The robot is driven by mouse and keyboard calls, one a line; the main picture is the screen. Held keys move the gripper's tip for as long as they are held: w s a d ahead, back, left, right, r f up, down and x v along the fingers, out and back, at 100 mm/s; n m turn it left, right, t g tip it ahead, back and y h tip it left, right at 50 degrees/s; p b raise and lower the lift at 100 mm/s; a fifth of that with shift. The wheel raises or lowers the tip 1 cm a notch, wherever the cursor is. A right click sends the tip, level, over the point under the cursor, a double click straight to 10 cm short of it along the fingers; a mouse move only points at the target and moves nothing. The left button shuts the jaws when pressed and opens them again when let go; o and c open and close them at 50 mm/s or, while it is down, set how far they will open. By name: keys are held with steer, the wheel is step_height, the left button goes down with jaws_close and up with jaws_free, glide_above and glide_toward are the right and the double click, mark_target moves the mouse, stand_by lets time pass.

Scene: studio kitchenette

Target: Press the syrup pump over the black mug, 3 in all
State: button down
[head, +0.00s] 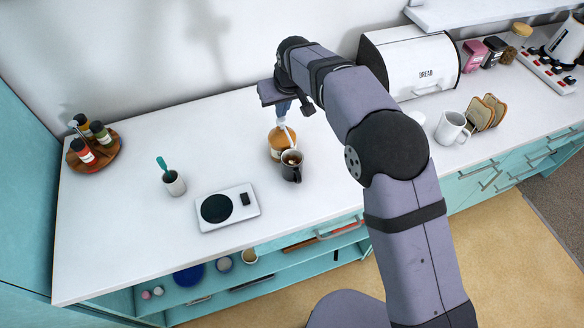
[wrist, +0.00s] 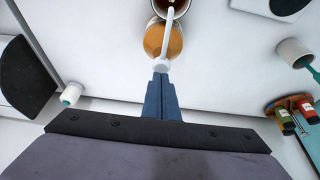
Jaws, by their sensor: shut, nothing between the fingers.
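The syrup bottle (head: 276,146) is amber with a white pump, and its spout reaches over the black mug (head: 291,172) on the counter. The mug stands close in front of the bottle with something brown inside it. In the wrist view the bottle (wrist: 164,42) shows from above, with its white pump head (wrist: 161,66) close to my fingertips. My gripper (head: 284,108) is shut and empty, pointing down right above the pump. The wrist view shows its blue fingers (wrist: 161,82) together at the pump head; I cannot tell whether they touch it.
A scale (head: 228,207) and a small cup with a teal utensil (head: 173,182) stand to the left. A round spice rack (head: 95,150) is at the far left. A bread box (head: 412,62), white mug (head: 452,127) and toast rack (head: 486,113) stand to the right.

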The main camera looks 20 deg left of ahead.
step_height(320, 180, up, 6)
steer(key=p, duration=0.5)
stand_by(0.5)
steer(key=s+d+f+m+g+h+b, duration=0.1)
steer(key=s+d+f+m+b, duration=0.1)
steer(key=d, duration=1.2)
steer(key=s+d+f+m+h+b, duration=0.1)
steer(key=d+f+m+b, duration=0.15)
steer(key=d, duration=1.05)
steer(key=s+d+f+m+g+b, duration=0.1)
steer(key=s+d+f+m, duration=0.1)
steer(key=s+d, duration=0.6)
steer(key=s+d+f+m+g+h+b, duration=0.1)
steer(key=s+d+f+m, duration=0.1)
steer(key=s+d+f, duration=0.3)
steer(key=s+d, duration=0.4)
steer(key=s, duration=0.3)
steer(key=shift+s+d, duration=0.15)
steer(key=shift+s, duration=0.05)
